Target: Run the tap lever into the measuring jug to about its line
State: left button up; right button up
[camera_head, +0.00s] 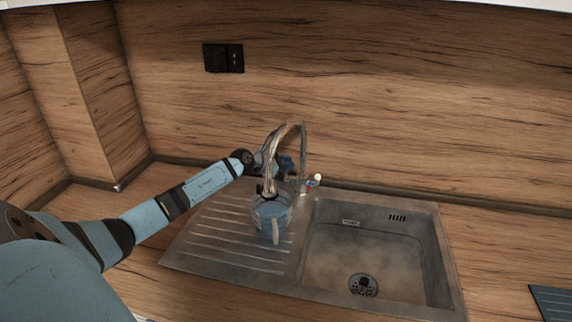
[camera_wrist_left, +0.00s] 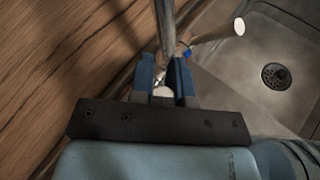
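The tap (camera_head: 303,155) is a tall curved metal pipe behind the drainboard, its outlet end coming down at the jug. The measuring jug (camera_head: 268,213), bluish with a pale handle, stands upright on the drainboard beside the basin. Its line and water level cannot be made out. The tap lever (camera_head: 315,181), white-tipped, sticks out right of the tap base; its white tip also shows in the left wrist view (camera_wrist_left: 239,26). My left gripper (camera_head: 287,163) is beside the tap pipe, behind the jug. In the wrist view its dark blue fingers (camera_wrist_left: 163,80) are apart, lever off to the right.
The sink basin (camera_head: 400,238) is empty, with a round drain (camera_head: 363,285). The ribbed drainboard (camera_head: 215,250) is bare around the jug. A dark socket plate (camera_head: 223,58) is on the wooden splashback. A dark ribbed item (camera_head: 553,302) lies at the right edge.

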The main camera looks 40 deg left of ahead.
pick_arm(q)
jog(key=shift+s+f+b, duration=0.1)
jog(key=shift+f+b, duration=0.2)
jog(key=shift+b, duration=0.3)
grip_shut()
jog(key=shift+s+d+r+m+t+b, duration=0.1)
jog(key=shift+s+d+m+t+b, duration=0.3)
jog(key=shift+b, duration=0.45)
jog(key=o, duration=0.8)
grip_release()
jog(key=shift+a, duration=0.15)
jog(key=shift+c, duration=0.2)
